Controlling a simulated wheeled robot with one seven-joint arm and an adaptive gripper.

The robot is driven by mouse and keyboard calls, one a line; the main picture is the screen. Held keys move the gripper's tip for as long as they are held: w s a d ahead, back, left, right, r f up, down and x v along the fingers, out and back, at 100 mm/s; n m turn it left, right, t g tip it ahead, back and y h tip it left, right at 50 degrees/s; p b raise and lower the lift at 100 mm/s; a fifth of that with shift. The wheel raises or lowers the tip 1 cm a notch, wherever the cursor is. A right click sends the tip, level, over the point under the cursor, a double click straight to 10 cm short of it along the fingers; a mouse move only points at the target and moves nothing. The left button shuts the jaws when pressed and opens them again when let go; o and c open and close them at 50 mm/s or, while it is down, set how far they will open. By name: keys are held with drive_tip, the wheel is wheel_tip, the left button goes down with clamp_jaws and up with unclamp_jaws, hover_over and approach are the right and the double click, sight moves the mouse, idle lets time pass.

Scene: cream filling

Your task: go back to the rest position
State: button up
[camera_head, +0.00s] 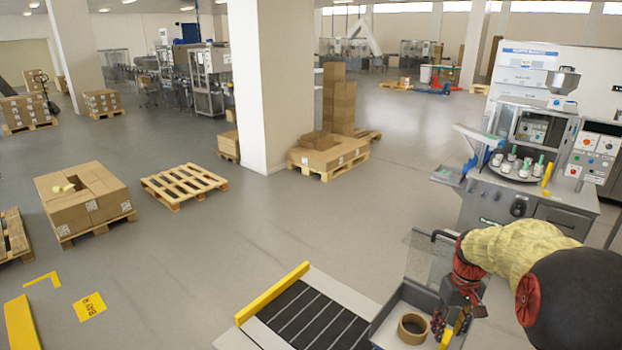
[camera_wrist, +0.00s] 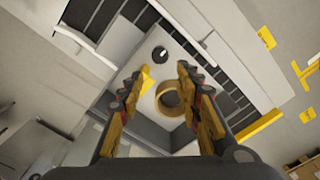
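My gripper (camera_wrist: 158,88) is open in the wrist view, its two fingers spread with nothing held between them. In the head view my gripper (camera_head: 440,328) is at the lower right, above a grey bin. A brown tape roll (camera_wrist: 171,98) lies in the bin, seen beyond the fingers and apart from them. The tape roll also shows in the head view (camera_head: 412,328). A small dark round item (camera_wrist: 159,53) lies near it in the wrist view.
The grey bin (camera_head: 385,333) stands beside a dark roller conveyor (camera_head: 305,318) with a yellow rail. A filling machine (camera_head: 520,185) with several white jars is at the right. An empty pallet (camera_head: 184,185) and a boxed pallet (camera_head: 85,200) stand left. The floor between is clear.

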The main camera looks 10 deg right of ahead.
drive_tip(key=s+a+f+t+b, duration=0.1)
drive_tip(key=s+a+t+b, duration=0.4)
drive_tip(key=s+a+b, duration=1.3)
drive_tip(key=s+a, duration=0.2)
drive_tip(key=a, duration=0.4)
drive_tip(key=shift+s+a+f+n+t, duration=0.2)
drive_tip(key=shift+a+n+t, duration=0.1)
drive_tip(key=shift+n, duration=0.1)
